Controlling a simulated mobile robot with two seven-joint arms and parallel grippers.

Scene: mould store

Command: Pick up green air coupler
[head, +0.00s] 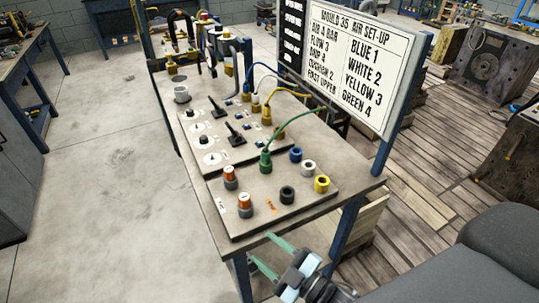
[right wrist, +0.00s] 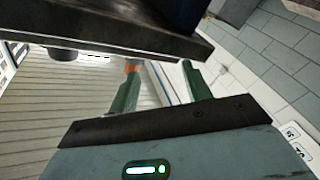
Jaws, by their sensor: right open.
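The green air coupler (head: 265,160) stands upright on the bench panel in the head view, with a green hose curving up and right from its top. My right gripper (head: 261,250) is at the near end of the bench, below and well apart from the coupler. Its two green fingers are open, with nothing between them. In the right wrist view the spread fingers (right wrist: 160,68) show close to a dark edge, and the coupler is not seen there. My left gripper is not in view.
Blue (head: 246,93), white (head: 256,104) and yellow (head: 266,116) couplers with hoses stand farther back. Blue, white, yellow and black rings (head: 287,194) and two orange-topped knobs (head: 230,176) sit near the coupler. A sign board (head: 355,70) rises along the bench's (head: 345,175) right side.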

